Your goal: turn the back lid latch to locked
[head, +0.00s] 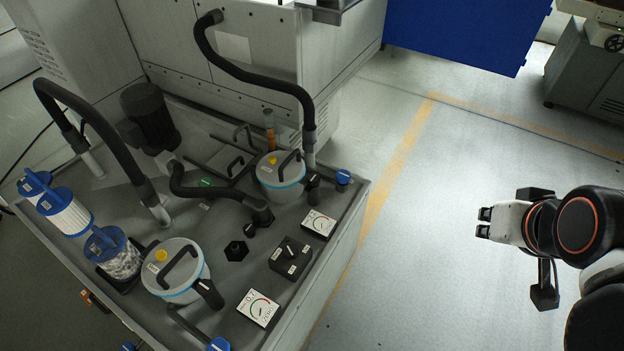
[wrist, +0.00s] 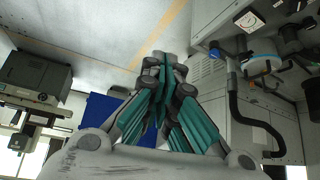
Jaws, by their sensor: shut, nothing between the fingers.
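The back canister (head: 281,176) is grey with a blue band, a light lid, a yellow knob and a black handle. A black latch (head: 313,188) sits at its right side; its exact setting is too small to tell. The canister also shows at the upper right of the wrist view (wrist: 262,66). My gripper (head: 484,222) is far to the right of the tank top, over open floor, touching nothing. In the wrist view its teal-padded fingers (wrist: 163,62) are together and empty.
A front canister (head: 176,272) with its own black latch (head: 208,293) stands nearer. Gauges (head: 258,308), a black knob box (head: 290,257), a blue valve knob (head: 343,177) and black hoses (head: 270,85) crowd the top. The floor between my gripper and the tank is clear.

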